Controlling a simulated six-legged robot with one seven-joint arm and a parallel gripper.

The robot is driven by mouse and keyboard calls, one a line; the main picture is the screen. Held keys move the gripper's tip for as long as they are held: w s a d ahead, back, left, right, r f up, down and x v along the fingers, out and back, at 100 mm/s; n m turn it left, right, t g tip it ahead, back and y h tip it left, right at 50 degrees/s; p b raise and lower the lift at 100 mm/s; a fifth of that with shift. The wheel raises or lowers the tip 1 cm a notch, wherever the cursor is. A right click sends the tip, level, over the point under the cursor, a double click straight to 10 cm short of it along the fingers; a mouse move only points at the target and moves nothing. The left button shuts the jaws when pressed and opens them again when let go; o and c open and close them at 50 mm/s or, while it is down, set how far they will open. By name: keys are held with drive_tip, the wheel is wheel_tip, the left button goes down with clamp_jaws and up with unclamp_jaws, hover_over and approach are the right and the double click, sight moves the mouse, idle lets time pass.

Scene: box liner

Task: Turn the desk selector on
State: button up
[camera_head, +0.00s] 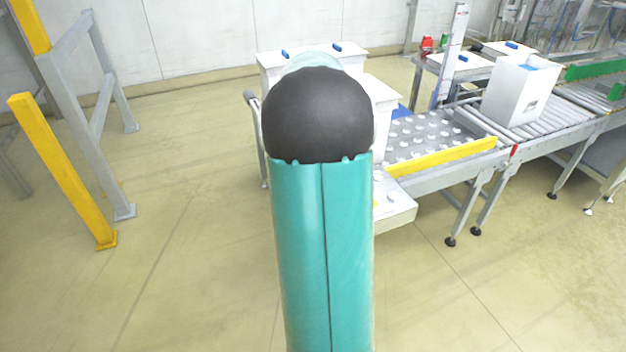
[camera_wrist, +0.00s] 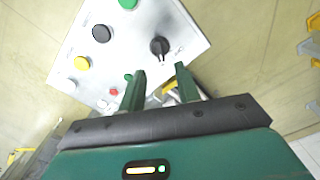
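The desk selector (camera_wrist: 159,46) is a black rotary knob on a light grey control panel (camera_wrist: 140,35) in the wrist view. Small markings lie beside it on the panel, too small to read. My gripper (camera_wrist: 161,70) is open, with two green fingers apart and nothing between them. Its fingertips point toward the selector and appear just short of it in the picture; I see no contact. In the head view my arm covers the middle and hides the gripper and selector. A light grey box edge (camera_head: 398,212), possibly the same panel, shows right of my arm.
Green (camera_wrist: 128,3), black (camera_wrist: 102,33) and yellow (camera_wrist: 82,63) buttons, plus smaller ones, sit left of the selector. A roller conveyor (camera_head: 560,113) with a white box (camera_head: 518,95) stands at right. Yellow-and-grey posts (camera_head: 62,170) stand at left. Open floor lies between.

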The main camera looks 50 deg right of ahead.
wheel_tip(320, 180, up, 6)
drive_tip(key=shift+r, duration=0.15)
idle(0.6)
drive_tip(key=w+a+r+n+t, duration=0.1)
drive_tip(key=a+r+n, duration=0.2)
drive_tip(key=a, duration=0.8)
drive_tip(key=w+a+r+n+t, duration=0.1)
drive_tip(key=a+r+n, duration=0.15)
drive_tip(key=a, duration=0.85)
drive_tip(key=s+a+f+n+t, duration=0.1)
drive_tip(key=s+a+n, duration=0.2)
drive_tip(key=a, duration=0.6)
drive_tip(key=s+a+f+n+t, duration=0.2)
drive_tip(key=s+a+n, duration=0.2)
drive_tip(key=a, duration=0.6)
drive_tip(key=shift+s+a+t, duration=0.2)
drive_tip(key=shift+s+t, duration=0.1)
drive_tip(key=shift+s, duration=0.85)
